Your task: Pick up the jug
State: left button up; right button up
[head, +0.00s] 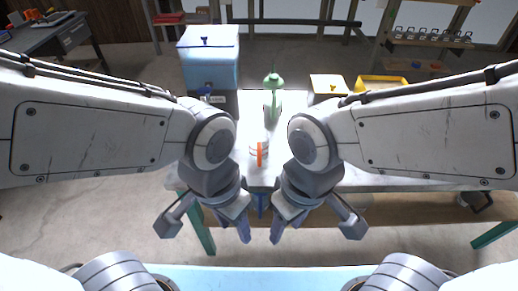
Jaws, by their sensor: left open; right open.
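A small pale, round vessel (252,152) with an upright orange strip (260,154) like a handle stands on the light grey table (400,178), between my two forearms. It looks most like the jug, but it is small and partly hidden by my arms, so I cannot be sure. My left gripper (232,226) and my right gripper (290,226) hang side by side in front of the table's near edge. Both are open and empty, pointing down, nearer to me than the vessel and apart from it.
A blue box-like container (209,70) with a pale lid stands at the back left. A green spouted object (273,86) is at the table's back. A tan-topped box (328,84) and a yellow tray (380,84) stand right of it. A shelf (430,42) is behind.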

aim_at(273, 86)
jog(key=k, duration=0.6)
jog(key=z, duration=0.3)
jog(key=i, duration=1.25)
jog(key=u, duration=0.5)
jog(key=i, duration=0.35)
jog(key=u, duration=0.35)
